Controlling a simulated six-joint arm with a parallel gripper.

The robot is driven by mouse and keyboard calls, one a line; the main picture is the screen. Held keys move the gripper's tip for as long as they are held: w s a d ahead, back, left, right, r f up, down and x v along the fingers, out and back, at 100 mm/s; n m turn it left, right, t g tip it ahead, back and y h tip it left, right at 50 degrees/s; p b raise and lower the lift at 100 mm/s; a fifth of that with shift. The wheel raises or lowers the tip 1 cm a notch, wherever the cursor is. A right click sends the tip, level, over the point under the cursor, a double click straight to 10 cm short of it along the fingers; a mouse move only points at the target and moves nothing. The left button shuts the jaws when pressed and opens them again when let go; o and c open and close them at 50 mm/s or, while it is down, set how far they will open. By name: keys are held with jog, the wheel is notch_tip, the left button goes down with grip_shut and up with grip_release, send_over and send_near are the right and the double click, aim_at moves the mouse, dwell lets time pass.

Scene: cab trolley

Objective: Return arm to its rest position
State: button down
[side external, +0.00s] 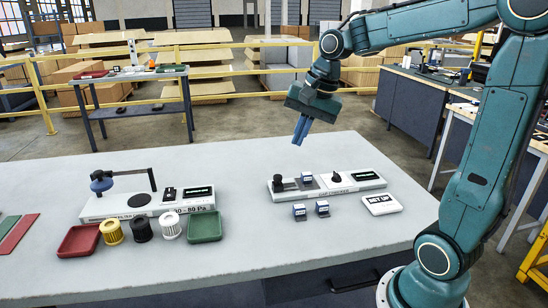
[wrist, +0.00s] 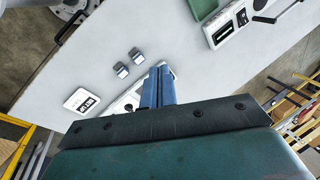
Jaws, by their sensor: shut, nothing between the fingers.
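My gripper (side external: 302,128) is above the far part of the table, over the cap checker, with its blue fingers together and nothing between them. In the wrist view the fingers (wrist: 158,86) point over the checker, which they partly hide. The cap checker (side external: 350,184) is a long white unit with black parts on top. One blue-and-white cap block (side external: 307,178) sits on it. Two more blocks (side external: 299,211) (side external: 322,207) stand on the table in front of it. A white "SET UP" card (side external: 381,205) lies to the right.
The grey table (side external: 250,238) has free room in the middle. At left stand a white tester (side external: 118,205), a red tray (side external: 79,241), a green tray (side external: 204,226) and yellow, black and white filters (side external: 141,229). A yellow railing (side external: 225,70) runs behind.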

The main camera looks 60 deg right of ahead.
jog(key=s+a+n+t, duration=0.1)
jog(key=s+a+n, duration=0.3)
jog(key=s+n, duration=0.2)
jog(key=s+a+f+n+t, duration=0.1)
jog(key=s+a+n, duration=0.4)
jog(key=s+n, duration=0.2)
jog(key=shift+s+n+h, duration=0.3)
jog(key=shift+s+h, duration=0.1)
jog(key=shift+s, duration=0.85)
